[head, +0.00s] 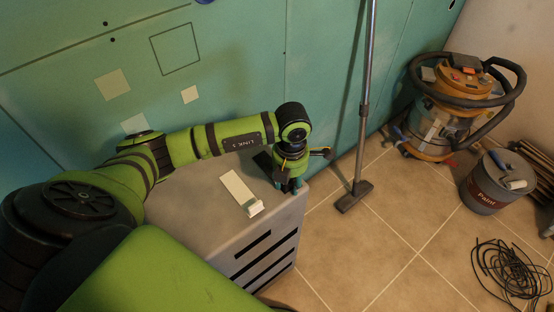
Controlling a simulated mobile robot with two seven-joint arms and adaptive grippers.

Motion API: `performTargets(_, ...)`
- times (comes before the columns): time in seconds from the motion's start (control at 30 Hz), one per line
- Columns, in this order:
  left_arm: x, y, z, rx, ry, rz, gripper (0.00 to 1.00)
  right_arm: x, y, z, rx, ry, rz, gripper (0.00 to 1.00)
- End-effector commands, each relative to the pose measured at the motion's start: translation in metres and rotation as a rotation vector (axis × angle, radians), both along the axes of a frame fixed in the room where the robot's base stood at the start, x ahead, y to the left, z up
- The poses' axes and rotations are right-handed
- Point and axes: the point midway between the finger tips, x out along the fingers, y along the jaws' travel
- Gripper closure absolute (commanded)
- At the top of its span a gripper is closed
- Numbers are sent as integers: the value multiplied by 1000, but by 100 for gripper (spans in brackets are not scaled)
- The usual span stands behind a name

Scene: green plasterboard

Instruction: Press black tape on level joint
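A dark joint line (90,38) runs across the green plasterboard (230,60) at upper left, sloping in the picture. I cannot make out black tape for certain. A dark flat piece (263,160) lies on the grey cabinet top (185,190), partly behind my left gripper. My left gripper (291,187) points down at the cabinet's right back corner, well away from the joint. Its fingers are small and dark, with a bit of teal between or on them; whether they hold something is unclear. My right gripper is out of view.
A pale strip with a white end (241,190) lies on the cabinet. A vacuum tube (364,100) leans on the wall, right of my gripper. A vacuum cleaner (447,125), paint bucket (485,192) and coiled cable (508,268) stand or lie on the tiles. Mid-floor is clear.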

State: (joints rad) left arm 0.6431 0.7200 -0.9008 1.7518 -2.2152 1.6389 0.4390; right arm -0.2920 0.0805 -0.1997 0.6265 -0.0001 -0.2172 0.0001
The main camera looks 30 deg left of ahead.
Motion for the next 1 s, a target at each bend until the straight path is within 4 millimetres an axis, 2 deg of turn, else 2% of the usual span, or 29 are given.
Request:
performTargets(0.03, 0, 0, 0, 0, 0, 0, 83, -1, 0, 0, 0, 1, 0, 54)
performTargets(0.1, 0, 0, 0, 0, 0, 0, 98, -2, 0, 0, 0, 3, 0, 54)
performTargets(0.57, 1, 0, 4, 1, -1, 1, 99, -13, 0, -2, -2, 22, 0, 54)
performTargets(0.73, 2, 0, 19, -1, -5, 0, 99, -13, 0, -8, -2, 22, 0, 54)
performTargets(0.87, 2, -1, 43, -1, -8, -2, 99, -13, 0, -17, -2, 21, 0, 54)
performTargets(0.9, 1, -14, 46, -6, -4, -6, 99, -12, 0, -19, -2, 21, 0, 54)
performTargets(1.0, -1, -37, 60, -4, -6, -6, 99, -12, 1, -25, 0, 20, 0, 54)
